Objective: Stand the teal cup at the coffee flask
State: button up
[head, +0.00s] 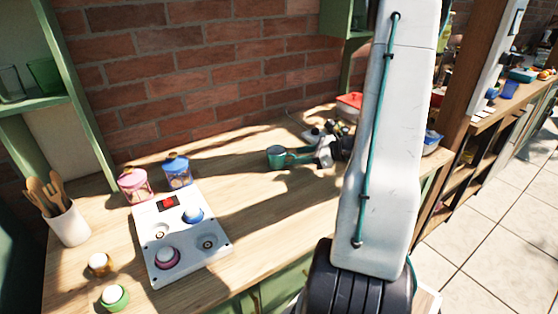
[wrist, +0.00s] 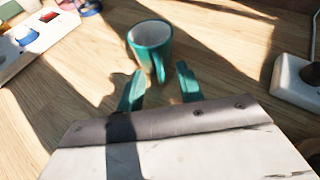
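The teal cup (head: 276,156) stands upright on the wooden counter, with a pale inside. In the wrist view the cup (wrist: 148,44) is just ahead of my gripper, its handle pointing back towards me. My gripper (wrist: 159,72) is open and empty. Its two teal fingers lie on either side of the handle's end, with gaps to it. In the head view my gripper (head: 313,157) is right of the cup. I cannot pick out a coffee flask for certain.
A white panel (head: 160,236) with a red display holds egg cups. A utensil pot (head: 68,226) stands at the left. A white device (wrist: 297,84) is right of my gripper. A red-lidded box (head: 349,104) stands farther back. Bare wood lies in front of the cup.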

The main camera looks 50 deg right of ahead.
jog(key=shift+x, duration=0.85)
grip_shut()
jog(key=shift+r, duration=0.2)
jog(key=shift+r, duration=1.55)
jog(key=s+r, duration=0.1)
jog(key=s, duration=1.5)
jog(key=shift+r, duration=0.35)
